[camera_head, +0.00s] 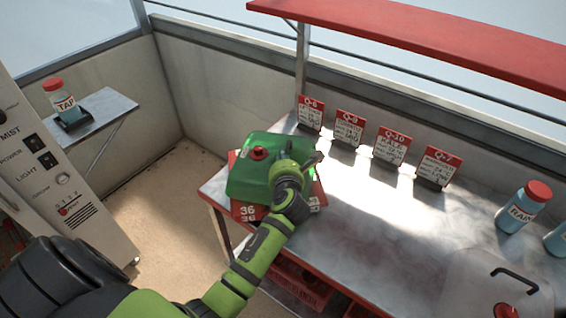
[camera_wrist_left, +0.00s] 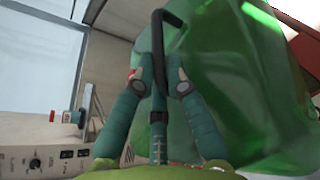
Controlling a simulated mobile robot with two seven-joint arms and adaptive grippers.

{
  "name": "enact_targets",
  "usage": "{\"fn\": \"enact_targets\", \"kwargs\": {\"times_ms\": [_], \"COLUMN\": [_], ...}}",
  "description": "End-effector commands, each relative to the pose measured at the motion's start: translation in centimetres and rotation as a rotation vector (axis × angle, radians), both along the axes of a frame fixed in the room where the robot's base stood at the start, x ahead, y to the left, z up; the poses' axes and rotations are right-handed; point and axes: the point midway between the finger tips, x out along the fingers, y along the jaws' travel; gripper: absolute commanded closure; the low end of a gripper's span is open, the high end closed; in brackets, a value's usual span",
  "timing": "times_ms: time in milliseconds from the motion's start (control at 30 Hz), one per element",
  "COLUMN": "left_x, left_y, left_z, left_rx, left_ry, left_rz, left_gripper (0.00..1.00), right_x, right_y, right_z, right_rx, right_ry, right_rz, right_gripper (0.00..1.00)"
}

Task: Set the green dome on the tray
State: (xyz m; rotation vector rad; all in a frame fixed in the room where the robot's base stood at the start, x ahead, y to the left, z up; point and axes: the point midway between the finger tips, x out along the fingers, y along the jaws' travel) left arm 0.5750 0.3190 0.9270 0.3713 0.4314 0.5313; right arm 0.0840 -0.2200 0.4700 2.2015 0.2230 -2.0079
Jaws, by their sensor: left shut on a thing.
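The green dome (camera_head: 245,178) is a translucent green cover with a red knob on top. It is at the left end of the metal table, over a red tray (camera_head: 249,212) whose edges and white numbers show around it. I cannot tell whether the dome rests on the tray or hangs just above it. My left gripper (camera_head: 283,166) is at the dome's right side, shut on its black handle. In the left wrist view the fingers (camera_wrist_left: 160,75) close around the black handle (camera_wrist_left: 158,40), with the green dome wall behind. My right gripper is not in view.
Several red-topped label cards (camera_head: 348,129) stand along the table's back. A RAIN bottle (camera_head: 523,207) and a white container with a black handle (camera_head: 500,290) are at the right. A TAP bottle (camera_head: 62,100) is on a wall shelf (camera_head: 100,112). A control cabinet (camera_head: 50,160) stands left.

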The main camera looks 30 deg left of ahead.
Motion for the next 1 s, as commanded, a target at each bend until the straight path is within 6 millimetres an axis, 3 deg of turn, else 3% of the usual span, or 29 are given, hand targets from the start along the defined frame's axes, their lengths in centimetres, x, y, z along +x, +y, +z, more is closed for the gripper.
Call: {"fn": "enact_targets", "kwargs": {"times_ms": [100,333,367,400,767,1000], "left_x": [0.0,0.0,0.0,0.0,-0.1,-2.6], "left_y": [0.0,0.0,0.0,0.0,-0.1,-1.9], "left_z": [-1.3,-1.5,-1.6,-1.6,-1.5,-0.5], "left_rx": [0.002,0.001,0.001,0.001,0.001,-0.001], "left_ry": [-0.002,-0.003,-0.001,-0.001,-0.002,-0.002], "left_rz": [0.001,0.000,0.000,0.000,0.000,-0.001], "left_gripper": [1.00,1.00,0.78,0.62,0.62,0.62], "right_x": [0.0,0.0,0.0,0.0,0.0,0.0], "right_y": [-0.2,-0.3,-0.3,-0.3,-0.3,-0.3], "right_z": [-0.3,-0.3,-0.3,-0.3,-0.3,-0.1], "right_rx": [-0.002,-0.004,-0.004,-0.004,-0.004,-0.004], "right_ry": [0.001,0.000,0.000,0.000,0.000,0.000], "right_rz": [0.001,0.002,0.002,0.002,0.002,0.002], "right_gripper": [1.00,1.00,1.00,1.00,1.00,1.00]}}
